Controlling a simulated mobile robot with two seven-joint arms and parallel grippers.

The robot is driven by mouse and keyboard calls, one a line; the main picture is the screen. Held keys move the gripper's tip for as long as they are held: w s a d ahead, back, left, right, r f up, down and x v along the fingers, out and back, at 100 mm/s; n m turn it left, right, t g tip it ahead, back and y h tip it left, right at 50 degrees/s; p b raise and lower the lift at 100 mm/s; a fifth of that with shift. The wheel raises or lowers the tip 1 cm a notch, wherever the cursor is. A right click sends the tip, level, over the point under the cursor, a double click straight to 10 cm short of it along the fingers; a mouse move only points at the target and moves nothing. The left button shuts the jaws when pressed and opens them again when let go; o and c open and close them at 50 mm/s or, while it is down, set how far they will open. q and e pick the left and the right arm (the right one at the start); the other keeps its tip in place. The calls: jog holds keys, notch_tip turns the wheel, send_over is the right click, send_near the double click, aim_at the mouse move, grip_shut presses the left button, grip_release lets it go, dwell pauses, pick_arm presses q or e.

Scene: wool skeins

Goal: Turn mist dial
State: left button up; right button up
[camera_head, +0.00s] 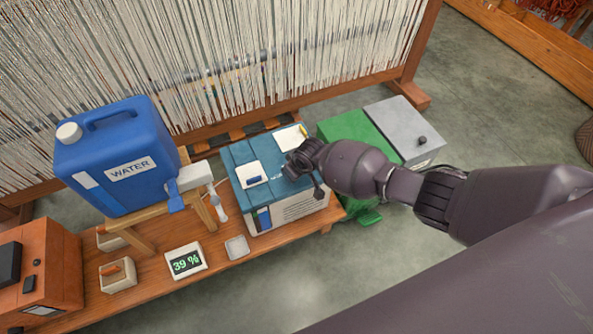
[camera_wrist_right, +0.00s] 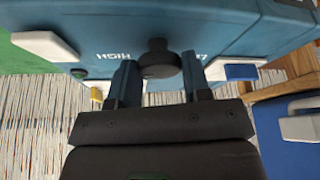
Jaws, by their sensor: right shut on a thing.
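The humidifier (camera_head: 262,215) is a blue-topped box with a pale lower body, standing on the wooden bench. Its dark round mist dial (camera_wrist_right: 158,58) shows in the right wrist view on the blue face, with upside-down lettering on either side. My right gripper (camera_wrist_right: 160,82) has one finger on each side of the dial and is shut on it. In the head view my right gripper (camera_head: 303,172) is over the humidifier's right part and hides the dial. My left gripper is not in view.
A blue water jug (camera_head: 115,165) stands on a wooden stand left of the humidifier. A display (camera_head: 186,261) reading 39 % and a small pale dish (camera_head: 237,248) are in front. Green and grey boxes (camera_head: 398,125) are at the right. A loom (camera_head: 230,60) stands behind.

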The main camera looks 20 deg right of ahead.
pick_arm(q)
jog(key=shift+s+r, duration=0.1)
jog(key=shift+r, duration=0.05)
pick_arm(e)
jog(key=shift+m, duration=0.4)
jog(key=o, duration=0.9)
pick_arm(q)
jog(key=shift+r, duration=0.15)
pick_arm(e)
jog(key=shift+r, duration=0.1)
jog(key=shift+r+p, duration=0.4)
jog(key=p+v, duration=0.2)
jog(key=v, duration=0.2)
jog(key=shift+r, duration=0.4)
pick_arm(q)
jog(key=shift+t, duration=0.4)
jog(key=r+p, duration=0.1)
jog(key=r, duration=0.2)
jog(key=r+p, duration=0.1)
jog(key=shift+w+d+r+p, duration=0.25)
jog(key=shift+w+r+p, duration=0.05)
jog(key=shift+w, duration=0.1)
pick_arm(e)
jog(key=v, duration=0.5)
jog(key=shift+s, duration=0.4)
